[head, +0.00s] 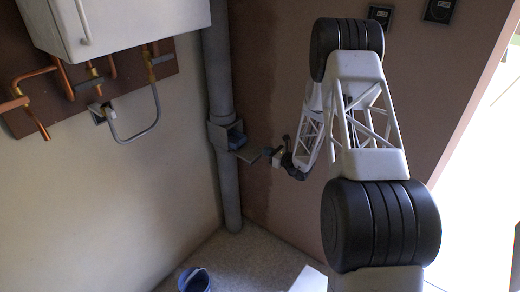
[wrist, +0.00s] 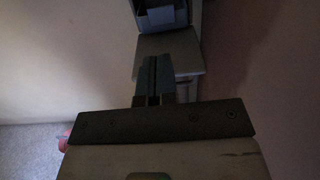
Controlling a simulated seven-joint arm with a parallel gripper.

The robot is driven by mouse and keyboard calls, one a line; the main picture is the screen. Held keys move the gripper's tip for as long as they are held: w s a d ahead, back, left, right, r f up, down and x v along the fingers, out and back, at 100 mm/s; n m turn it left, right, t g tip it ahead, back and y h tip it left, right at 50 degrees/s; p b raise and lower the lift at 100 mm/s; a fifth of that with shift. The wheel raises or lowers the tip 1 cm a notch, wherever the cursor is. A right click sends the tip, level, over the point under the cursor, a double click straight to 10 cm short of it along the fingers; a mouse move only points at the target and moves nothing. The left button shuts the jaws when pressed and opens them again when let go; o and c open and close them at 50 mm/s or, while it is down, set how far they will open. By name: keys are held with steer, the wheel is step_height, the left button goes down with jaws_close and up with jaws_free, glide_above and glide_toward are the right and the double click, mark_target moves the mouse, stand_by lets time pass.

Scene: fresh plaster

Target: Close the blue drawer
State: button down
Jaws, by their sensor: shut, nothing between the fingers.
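The fingers hide part of the panel.
A grey pipe (head: 228,190) runs down the corner. A blue bucket (head: 194,280) stands on the floor. A white wall cabinet (head: 125,18) and copper pipes (head: 65,80) are at upper left. The floor (head: 250,255) below the box is mostly clear.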

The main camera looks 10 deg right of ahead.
steer(key=shift+v, duration=0.8)
step_height(320, 180, up, 4)
steer(key=g+h, duration=0.2)
steer(key=shift+f+g+h, duration=0.15)
steer(key=shift+g+h, duration=0.15)
steer(key=shift+w+a, duration=0.1)
steer(key=shift+w, duration=0.05)
glide_toward(242, 140)
steer(key=x, duration=0.5)
steer(key=shift+w+f, duration=0.15)
steer(key=shift+f, duration=0.25)
steer(key=shift+w+a, duration=0.65)
